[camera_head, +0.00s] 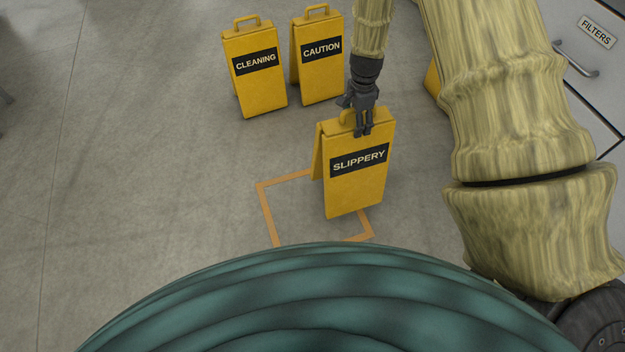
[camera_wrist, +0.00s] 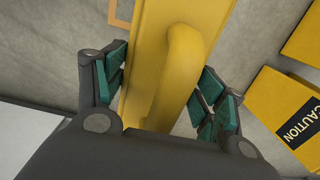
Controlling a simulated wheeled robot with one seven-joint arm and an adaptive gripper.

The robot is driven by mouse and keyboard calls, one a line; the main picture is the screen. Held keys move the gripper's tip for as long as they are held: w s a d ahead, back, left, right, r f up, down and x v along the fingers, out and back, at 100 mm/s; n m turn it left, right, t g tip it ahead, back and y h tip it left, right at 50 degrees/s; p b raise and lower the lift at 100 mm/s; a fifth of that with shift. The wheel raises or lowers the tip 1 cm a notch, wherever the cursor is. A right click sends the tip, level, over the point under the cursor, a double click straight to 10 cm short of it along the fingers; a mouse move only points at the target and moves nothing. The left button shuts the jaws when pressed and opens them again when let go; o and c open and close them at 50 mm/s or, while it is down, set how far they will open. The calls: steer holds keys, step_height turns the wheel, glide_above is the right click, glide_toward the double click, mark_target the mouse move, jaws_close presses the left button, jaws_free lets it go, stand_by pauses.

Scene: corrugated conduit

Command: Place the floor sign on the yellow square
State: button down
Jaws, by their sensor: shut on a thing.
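A yellow floor sign marked SLIPPERY (camera_head: 356,185) stands upright, or hangs just above the floor; I cannot tell which. It overlaps the right part of a yellow-orange square outline (camera_head: 268,215) on the floor in the head view. My gripper (camera_head: 363,130) comes from above and is shut on the sign's top handle. In the wrist view, the handle (camera_wrist: 180,75) runs between the two teal-padded fingers (camera_wrist: 160,90).
Two more yellow signs, CLEANING (camera_head: 258,85) and CAUTION (camera_head: 320,75), stand behind. Another yellow thing (camera_head: 433,80) is partly hidden behind my arm. A white cabinet labelled FILTERS (camera_head: 597,30) is at the right.

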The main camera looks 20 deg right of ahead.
steer(key=s+a+f+b, duration=0.1)
steer(key=a+f+b, duration=0.1)
steer(key=a, duration=0.5)
steer(key=s+a+f+b, duration=0.1)
steer(key=a+f+b, duration=0.1)
steer(key=a, duration=0.5)
steer(key=shift+a+f, duration=0.35)
steer(key=shift+f, duration=0.05)
steer(key=shift+c, duration=0.9)
jaws_free()
steer(key=shift+s+f, duration=0.1)
step_height(320, 180, up, 12)
steer(key=p, duration=0.3)
steer(key=shift+p, duration=0.35)
